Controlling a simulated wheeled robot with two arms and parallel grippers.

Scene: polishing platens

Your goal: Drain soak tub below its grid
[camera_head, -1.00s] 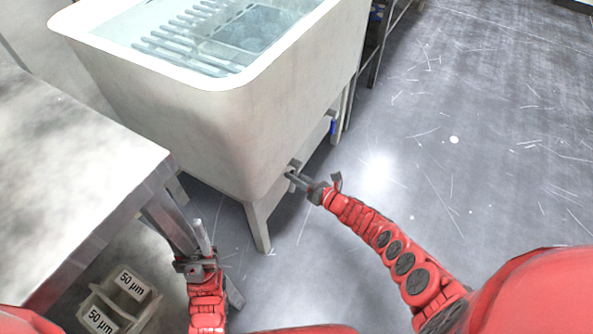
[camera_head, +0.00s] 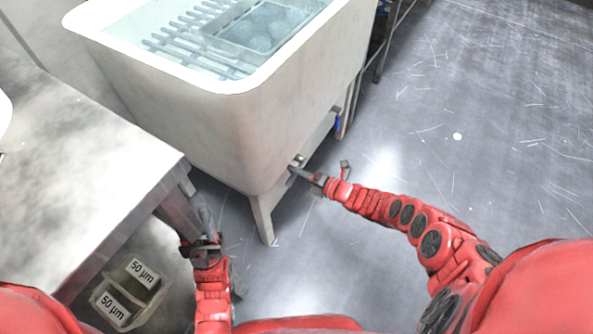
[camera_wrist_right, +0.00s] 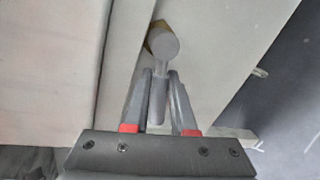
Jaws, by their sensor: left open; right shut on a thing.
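The soak tub (camera_head: 215,125) is a large pale basin on legs, with clear water and a submerged grid (camera_head: 195,45) at its top. A drain valve sits low on its near corner; in the right wrist view its round end (camera_wrist_right: 162,43) and a thin grey handle (camera_wrist_right: 157,98) show. My right gripper (camera_head: 302,172) is at this valve below the tub; in the right wrist view its fingers (camera_wrist_right: 158,85) are shut on the handle. My left gripper (camera_head: 205,222) is open and empty beside the bench leg, its fingers pointing up.
A metal bench (camera_head: 90,170) stands at the left. Below it is a bin (camera_head: 130,290) with compartments labelled 50 µm. A blue handle (camera_head: 338,122) shows at the tub's right side. The scratched grey floor (camera_head: 480,150) at the right is clear.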

